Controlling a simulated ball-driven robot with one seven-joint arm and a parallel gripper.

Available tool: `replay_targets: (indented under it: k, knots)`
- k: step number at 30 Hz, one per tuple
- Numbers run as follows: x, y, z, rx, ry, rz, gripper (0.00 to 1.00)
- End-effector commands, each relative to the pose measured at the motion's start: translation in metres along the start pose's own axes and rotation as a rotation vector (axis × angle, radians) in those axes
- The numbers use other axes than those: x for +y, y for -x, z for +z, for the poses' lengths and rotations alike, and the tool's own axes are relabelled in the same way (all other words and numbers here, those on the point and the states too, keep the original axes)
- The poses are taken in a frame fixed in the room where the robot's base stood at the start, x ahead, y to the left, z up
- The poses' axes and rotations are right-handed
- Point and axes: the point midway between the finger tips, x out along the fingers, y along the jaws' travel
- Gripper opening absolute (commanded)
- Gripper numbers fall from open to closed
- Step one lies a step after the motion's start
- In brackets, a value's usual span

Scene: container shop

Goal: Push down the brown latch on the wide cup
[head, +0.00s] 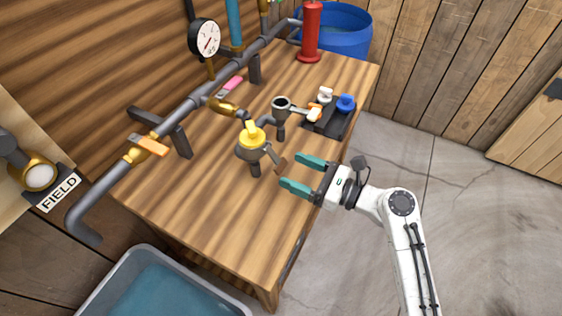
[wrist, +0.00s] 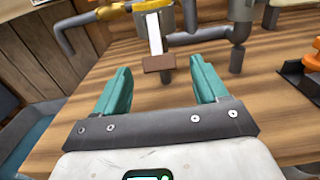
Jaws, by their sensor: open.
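The wide cup (head: 245,150) is a grey cup on the pipework over the wooden bench, with a yellow piece (head: 252,135) in its top. A flat arm slants out and down from it towards my gripper and ends in the brown latch (head: 281,165). In the wrist view the brown latch (wrist: 160,63) hangs at the end of a pale strip (wrist: 154,35), ahead of my gripper. My gripper (head: 290,170) is open and empty, with teal fingers (wrist: 160,72) on either side of the line to the latch. I cannot tell any contact.
A smaller grey cup (head: 281,103) stands behind, beside a black tray (head: 328,130) with orange, white and blue pieces. A pipe (head: 190,103) with a gauge (head: 205,38) runs along the wall. The bench (head: 225,210) is clear in front. A water tub (head: 150,290) stands below.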

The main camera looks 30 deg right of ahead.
Motion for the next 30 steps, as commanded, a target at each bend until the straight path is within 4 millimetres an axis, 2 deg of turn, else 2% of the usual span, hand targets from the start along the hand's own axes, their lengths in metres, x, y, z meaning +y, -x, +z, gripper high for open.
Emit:
replay_targets:
  k: [3, 9, 21, 30]
  knots:
    - [0.001, -0.021, 0.001, -0.001, 0.0, 0.003, 0.72]
    - [0.0, -0.042, 0.0, 0.0, 0.0, 0.002, 0.72]
    - [0.0, -0.047, 0.0, 0.001, 0.001, 0.0, 0.71]
    - [0.0, -0.047, 0.0, 0.001, 0.001, 0.0, 0.43]
